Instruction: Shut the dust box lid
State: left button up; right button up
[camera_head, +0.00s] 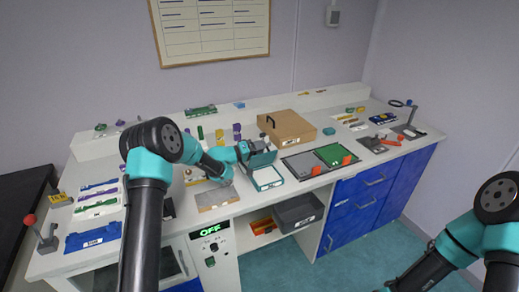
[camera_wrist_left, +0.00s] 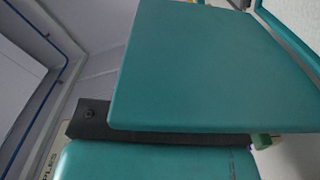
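The dust box (camera_head: 268,184) is a small box with a teal rim and a pale inside, near the front edge of the bench. Its teal lid (camera_head: 263,159) stands raised at the back of the box, so the box is open. My left gripper (camera_head: 256,147) is at the lid's upper edge; its fingertips are too small to make out. In the left wrist view the lid (camera_wrist_left: 195,65) fills the middle, with a dark finger part just below it. Whether they touch is unclear. My right arm is at the lower right; its gripper is out of view.
A brown box with a black handle (camera_head: 287,128) stands behind and right of the dust box. A tan board (camera_head: 217,198) lies to the left. A dark grey bin (camera_head: 299,212) sits below the bench top.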

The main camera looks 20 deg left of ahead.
pick_arm(q)
jog(key=v, duration=1.7)
jog(key=shift+s, duration=0.2)
jog(key=shift+a, duration=0.15)
